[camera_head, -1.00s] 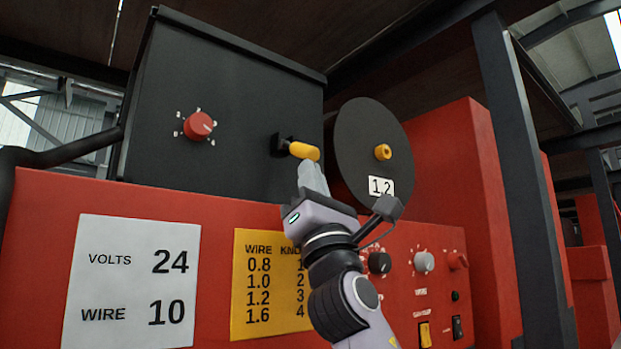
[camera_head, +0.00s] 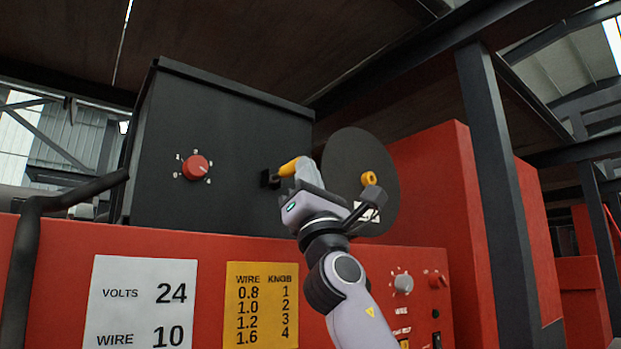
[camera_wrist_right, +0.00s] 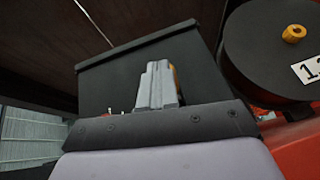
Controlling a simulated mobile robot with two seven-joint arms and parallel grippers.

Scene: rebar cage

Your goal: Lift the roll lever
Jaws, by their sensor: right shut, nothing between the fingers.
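The roll lever (camera_head: 289,168) is a short yellow handle on a black mount on the front of the dark box. It tilts up to the right in the head view. My right gripper (camera_head: 306,168) is shut with nothing between its fingers, at the lever's right end and partly covering it. I cannot tell whether they touch. In the right wrist view the shut fingers (camera_wrist_right: 158,84) stand in front of the box, and a sliver of the yellow lever (camera_wrist_right: 174,78) shows behind them. My left gripper is not in view.
A red knob (camera_head: 195,167) sits on the dark box (camera_head: 235,125) left of the lever. A black wire spool (camera_head: 355,160) with a yellow hub is close on the right. Below is the red panel (camera_head: 215,250) with a white sign, a yellow chart and knobs. A dark post stands further right.

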